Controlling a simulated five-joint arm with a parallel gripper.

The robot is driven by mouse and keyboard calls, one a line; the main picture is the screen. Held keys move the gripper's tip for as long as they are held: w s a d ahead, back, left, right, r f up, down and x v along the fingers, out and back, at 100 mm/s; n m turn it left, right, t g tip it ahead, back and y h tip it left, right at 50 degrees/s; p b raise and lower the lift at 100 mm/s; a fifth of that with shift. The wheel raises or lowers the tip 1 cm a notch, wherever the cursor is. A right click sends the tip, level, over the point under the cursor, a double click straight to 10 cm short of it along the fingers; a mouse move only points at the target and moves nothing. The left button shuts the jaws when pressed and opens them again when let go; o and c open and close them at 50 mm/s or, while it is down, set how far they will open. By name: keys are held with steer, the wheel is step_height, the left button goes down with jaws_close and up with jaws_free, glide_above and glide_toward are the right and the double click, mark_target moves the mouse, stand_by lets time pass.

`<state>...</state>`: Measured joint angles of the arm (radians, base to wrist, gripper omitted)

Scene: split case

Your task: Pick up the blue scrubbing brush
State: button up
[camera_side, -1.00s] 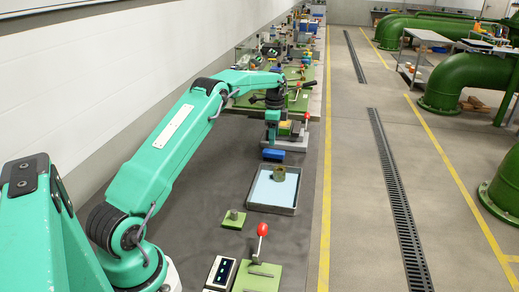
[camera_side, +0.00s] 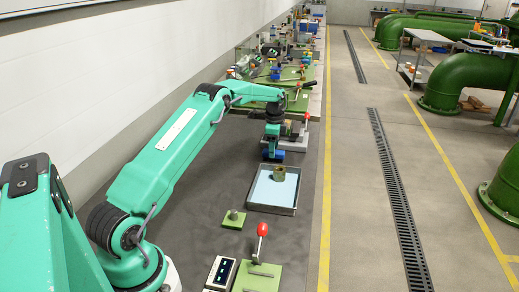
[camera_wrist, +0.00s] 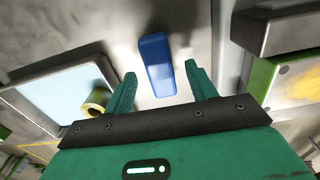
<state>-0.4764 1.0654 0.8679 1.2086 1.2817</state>
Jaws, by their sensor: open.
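The blue scrubbing brush shows in the wrist view (camera_wrist: 157,64) as a long blue block lying on the grey bench. In the side view the brush (camera_side: 279,154) sits just beyond the tray, partly hidden by my gripper. My gripper (camera_side: 271,157) is low over the brush. In the wrist view my gripper (camera_wrist: 160,83) is open, with its green fingers on either side of the brush's near end. I see gaps between the fingers and the brush. Bristles are not visible.
A grey tray (camera_side: 272,211) with a pale blue floor stands close by, with an olive ring (camera_side: 279,174) at its far edge. A small green block (camera_side: 233,219) and a red-knobbed lever (camera_side: 262,230) are nearer. A metal-topped fixture (camera_wrist: 284,33) stands right in the wrist view.

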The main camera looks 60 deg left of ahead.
steer(key=shift+f, duration=1.25)
steer(key=shift+f, duration=0.25)
steer(key=c, duration=1.1)
steer(key=shift+o, duration=0.2)
steer(key=shift+r, duration=0.2)
steer(key=shift+r, duration=0.5)
steer(key=r, duration=0.3)
steer(key=shift+d+r, duration=0.3)
steer(key=d+r, duration=0.6)
steer(key=d, duration=0.5)
steer(key=shift+s+r, duration=0.3)
steer(key=shift+s, duration=0.05)
